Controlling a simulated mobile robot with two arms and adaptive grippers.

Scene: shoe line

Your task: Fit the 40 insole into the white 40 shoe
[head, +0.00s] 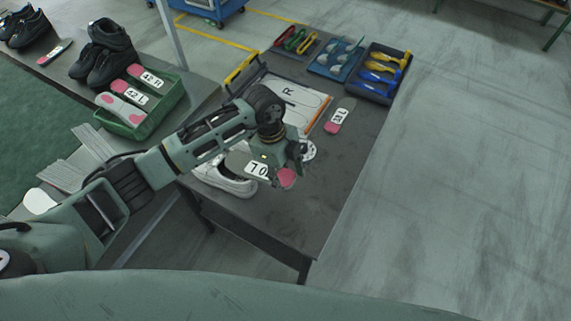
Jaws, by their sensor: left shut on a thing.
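A white shoe (216,180) sits near the front left edge of the dark table (310,215), partly covered by my left arm and the insole. My left gripper (286,163) is shut on an insole (286,179) with a pink end and a white label, only part of which I can read. The insole is over or beside the shoe's right part; I cannot tell whether it touches the shoe. The fingertips are partly hidden. My right gripper is not in view.
Trays of tools (375,93) stand at the far end. A green crate (125,131) holds insoles marked 42, near black shoes (105,62). The table's front right is clear.

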